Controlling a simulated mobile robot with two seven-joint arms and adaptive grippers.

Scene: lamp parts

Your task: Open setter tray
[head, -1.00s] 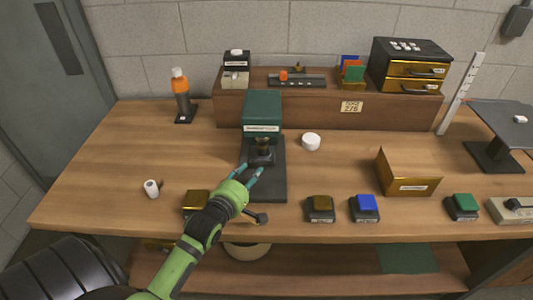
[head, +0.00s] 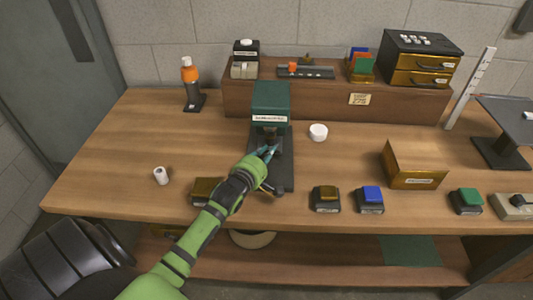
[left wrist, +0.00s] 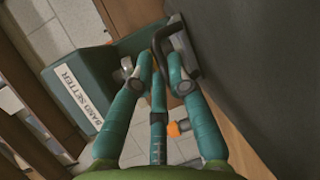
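The setter is a green machine (head: 270,98) with a white label, on a dark base plate (head: 281,180) on the workbench. In the left wrist view its green housing (left wrist: 75,75) reads BAND SETTER. A dark loop-shaped handle (left wrist: 187,55) shows by the fingertips there; I take it to be the tray's. My left gripper (head: 267,151) is at the front of the setter. Its teal fingers (left wrist: 159,62) converge close to the handle; whether they grip it is unclear. The tray looks pushed in, mostly hidden by the hand. My right gripper is out of view.
A white round cap (head: 318,132) stands right of the setter, with a brass box (head: 415,168) farther right. Brown (head: 326,198) and blue (head: 370,199) button blocks line the front edge.

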